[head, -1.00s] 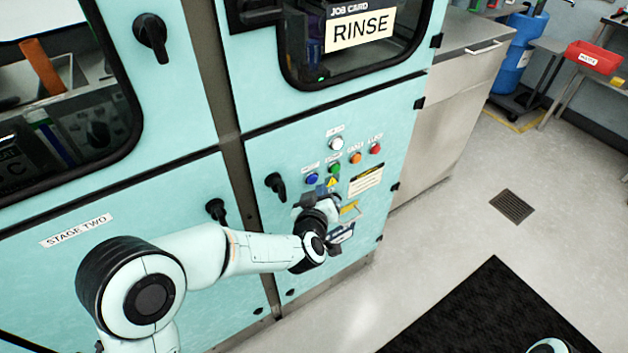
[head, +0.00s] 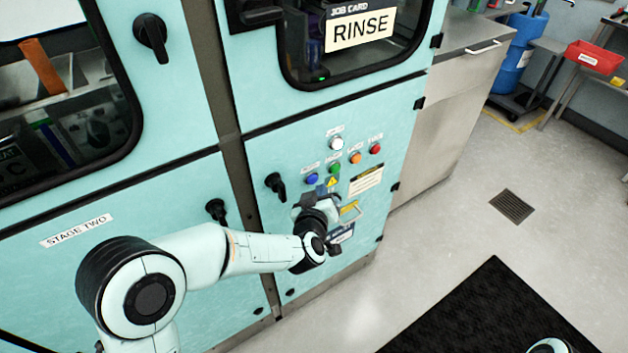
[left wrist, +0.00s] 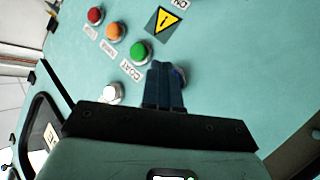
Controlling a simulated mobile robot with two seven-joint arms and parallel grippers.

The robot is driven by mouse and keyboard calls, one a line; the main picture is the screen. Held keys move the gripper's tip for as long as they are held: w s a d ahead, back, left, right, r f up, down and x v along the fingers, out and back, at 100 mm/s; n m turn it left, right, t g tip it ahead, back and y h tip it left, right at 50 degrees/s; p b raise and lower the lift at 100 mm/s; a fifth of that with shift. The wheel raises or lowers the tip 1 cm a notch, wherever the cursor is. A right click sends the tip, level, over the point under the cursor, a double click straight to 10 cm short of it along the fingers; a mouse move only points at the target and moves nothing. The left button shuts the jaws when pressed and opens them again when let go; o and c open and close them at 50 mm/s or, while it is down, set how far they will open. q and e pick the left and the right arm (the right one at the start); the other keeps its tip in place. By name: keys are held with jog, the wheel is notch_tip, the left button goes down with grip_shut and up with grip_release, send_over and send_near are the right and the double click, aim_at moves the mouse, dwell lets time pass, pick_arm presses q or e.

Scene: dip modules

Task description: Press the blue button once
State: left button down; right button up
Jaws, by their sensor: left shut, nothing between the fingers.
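The blue button (head: 312,179) is on the teal cabinet panel, at the left of a group of coloured buttons. My left gripper (head: 321,189) is in front of the panel, just below and right of the blue button in the head view. In the left wrist view its dark fingers (left wrist: 165,77) are shut together and empty. They hide most of the blue button (left wrist: 181,75), whose edge shows at their right side. I cannot tell whether the fingertips touch it. My right gripper is not in view.
Near it are a green button (head: 334,170), a white button (head: 337,144), an orange button (head: 355,158) and a red button (head: 375,149). A yellow warning triangle (left wrist: 164,21) is on the panel. A black knob handle (head: 275,185) sticks out left of the buttons.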

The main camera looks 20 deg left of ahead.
pick_arm(q)
jog(key=shift+w+a, duration=0.1)
jog(key=shift+a, duration=0.05)
jog(key=shift+w+a, duration=0.15)
jog(key=shift+a, duration=0.1)
jog(key=shift+w+a, duration=0.3)
jog(key=shift+a, duration=0.05)
dwell(1.0)
jog(key=shift+s+d, duration=0.55)
jog(key=shift+d, duration=0.1)
jog(key=shift+s+d+p, duration=0.25)
jog(key=shift+s+d, duration=0.55)
jog(key=shift+d, duration=0.2)
jog(key=shift+s+d+p, duration=0.2)
jog(key=shift+s+d, duration=0.55)
jog(key=shift+d, duration=0.25)
